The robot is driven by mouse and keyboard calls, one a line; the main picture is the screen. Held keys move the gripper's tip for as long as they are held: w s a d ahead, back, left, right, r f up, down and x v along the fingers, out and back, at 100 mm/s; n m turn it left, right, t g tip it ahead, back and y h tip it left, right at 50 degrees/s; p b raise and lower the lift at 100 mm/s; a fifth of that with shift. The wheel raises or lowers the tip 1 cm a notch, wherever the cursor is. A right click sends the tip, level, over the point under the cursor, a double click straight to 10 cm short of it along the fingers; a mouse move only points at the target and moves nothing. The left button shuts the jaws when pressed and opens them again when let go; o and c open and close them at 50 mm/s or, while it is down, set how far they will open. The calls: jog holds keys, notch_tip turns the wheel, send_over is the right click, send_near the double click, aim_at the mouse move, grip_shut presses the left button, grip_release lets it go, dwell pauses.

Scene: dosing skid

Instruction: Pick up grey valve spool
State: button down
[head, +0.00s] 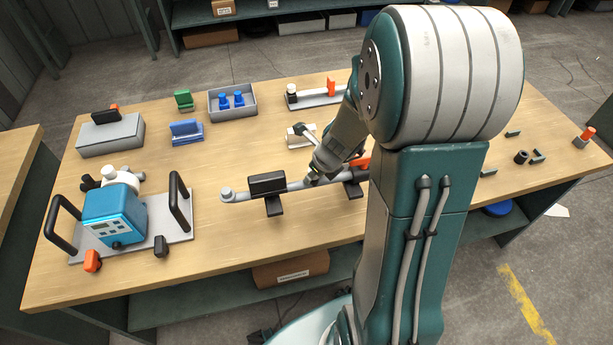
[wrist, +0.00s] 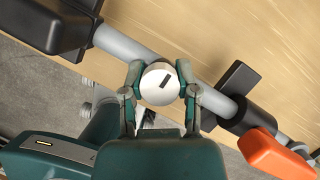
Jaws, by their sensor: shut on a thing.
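The grey valve spool (head: 295,186) is a long grey pipe lying across two black supports near the front edge of the workbench. In the wrist view the pipe (wrist: 128,44) runs from upper left to lower right. A round light-grey part (wrist: 158,83) with a dark slot sits along it. My gripper (wrist: 159,86) is shut on this round part, one finger on each side. In the head view my gripper (head: 322,174) reaches down to the pipe, and my arm hides the pipe's right end. I cannot tell whether the spool is off its supports.
A black block (head: 267,184) and an orange handle (wrist: 270,153) flank my gripper along the pipe. A blue pump unit (head: 115,217) on a plate with black handles stands left. A grey bin (head: 233,100) with blue parts stands behind.

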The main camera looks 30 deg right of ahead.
jog(key=s+d+r, duration=0.1)
jog(key=s+r, duration=0.4)
jog(key=s, duration=0.5)
jog(key=shift+d+r, duration=0.2)
jog(key=shift+r, duration=0.05)
